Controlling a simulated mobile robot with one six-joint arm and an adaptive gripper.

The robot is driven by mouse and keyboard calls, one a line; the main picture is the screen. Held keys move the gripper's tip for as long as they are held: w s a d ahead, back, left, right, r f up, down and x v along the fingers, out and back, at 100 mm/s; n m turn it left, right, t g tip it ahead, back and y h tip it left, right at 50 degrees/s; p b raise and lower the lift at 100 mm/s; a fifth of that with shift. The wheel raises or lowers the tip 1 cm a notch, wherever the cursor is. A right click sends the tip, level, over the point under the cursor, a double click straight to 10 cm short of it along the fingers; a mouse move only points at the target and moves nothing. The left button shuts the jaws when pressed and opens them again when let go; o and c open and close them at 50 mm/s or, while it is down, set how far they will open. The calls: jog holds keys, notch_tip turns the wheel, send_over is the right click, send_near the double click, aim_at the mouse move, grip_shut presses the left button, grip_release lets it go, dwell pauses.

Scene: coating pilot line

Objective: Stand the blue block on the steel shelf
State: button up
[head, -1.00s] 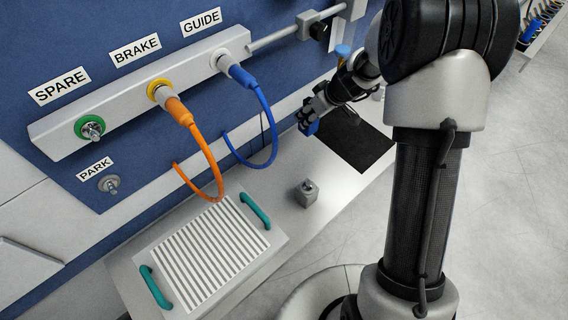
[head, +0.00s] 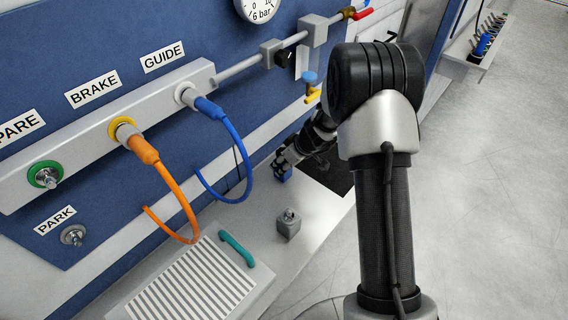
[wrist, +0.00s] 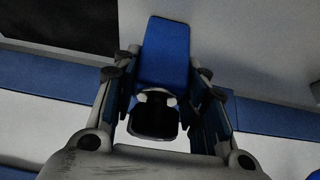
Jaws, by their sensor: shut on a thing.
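The blue block (head: 285,174) is held in my gripper (head: 281,166) above or at the steel shelf (head: 255,213), by the left edge of a dark mat. Whether its lower end touches the shelf cannot be told. In the wrist view, the blue block (wrist: 163,52) sticks out beyond the fingers of my gripper (wrist: 158,88), which are shut on it on both sides. My arm hides part of the shelf's far end in the head view.
A grey block with a stud (head: 288,223) stands on the shelf nearer the camera. Blue (head: 243,165) and orange (head: 172,188) hoses hang close by. The dark mat (head: 333,176) lies beyond.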

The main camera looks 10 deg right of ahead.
jog(key=shift+f+b, duration=0.15)
jog(key=shift+b, duration=0.2)
jog(key=o, duration=1.3)
